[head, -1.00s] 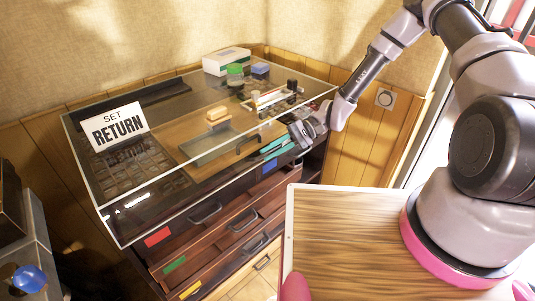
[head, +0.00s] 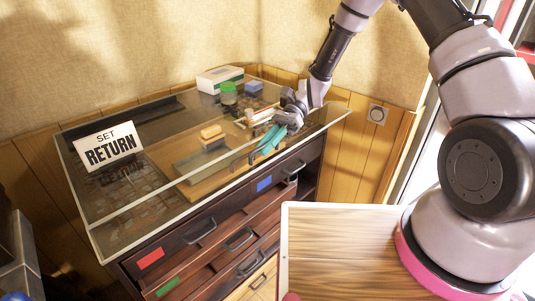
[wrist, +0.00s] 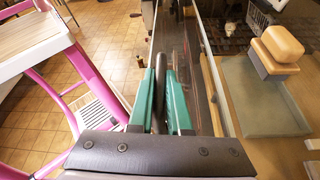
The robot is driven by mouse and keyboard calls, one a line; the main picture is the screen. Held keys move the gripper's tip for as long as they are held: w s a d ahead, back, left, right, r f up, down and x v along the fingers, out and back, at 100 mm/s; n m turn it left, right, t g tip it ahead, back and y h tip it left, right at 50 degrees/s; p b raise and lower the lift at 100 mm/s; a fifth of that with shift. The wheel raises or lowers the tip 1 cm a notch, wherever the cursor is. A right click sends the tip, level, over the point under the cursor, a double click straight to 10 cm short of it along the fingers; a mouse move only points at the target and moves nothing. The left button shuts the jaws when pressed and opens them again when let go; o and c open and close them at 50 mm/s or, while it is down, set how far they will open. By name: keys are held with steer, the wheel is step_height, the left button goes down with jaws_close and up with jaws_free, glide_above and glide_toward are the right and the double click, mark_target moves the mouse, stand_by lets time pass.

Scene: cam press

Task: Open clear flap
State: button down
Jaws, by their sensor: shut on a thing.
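The clear flap (head: 150,195) is a large see-through panel with a pale rim over the top of a dark drawer cabinet (head: 200,228). Its front edge stands a little above the cabinet, and its right corner reaches past the cabinet's side. My gripper (head: 264,146), with teal fingers, is at the flap's front edge, right of middle. It is shut on the flap's dark handle, a bar (wrist: 160,92) between the fingers in the wrist view. The fingers partly hide the handle in the head view.
A "SET RETURN" sign (head: 108,147) is at the flap's left. Under the clear panel are a tray (wrist: 265,97) with a tan-topped block (wrist: 277,45). A green-lidded jar (head: 229,92) and white box (head: 219,79) are at the back. A wooden-topped surface (head: 345,250) is in front.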

mark_target(252, 146)
steer(key=shift+w+a+r+m+g+h, duration=0.2)
steer(key=shift+w+a+r+m+g, duration=0.05)
steer(key=shift+r+m, duration=0.25)
steer(key=shift+w+a+r+m+g+h, duration=0.2)
steer(key=shift+a+r+m+g, duration=0.05)
steer(key=shift+r+m, duration=0.25)
steer(key=shift+w+a+r+m+g+h, duration=0.45)
steer(key=shift+a+r+m, duration=0.2)
steer(key=shift+m, duration=0.25)
steer(key=shift+w+a+r+m+g+h, duration=0.25)
steer(key=shift+w+a+r+m+g, duration=0.45)
steer(key=shift+m, duration=0.4)
steer(key=shift+w+a+r, duration=0.15)
steer(key=shift+w+a, duration=0.25)
steer(key=shift+w, duration=0.05)
steer(key=c, duration=0.9)
jaws_free()
steer(key=shift+o, duration=0.2)
steer(key=shift+w, duration=0.1)
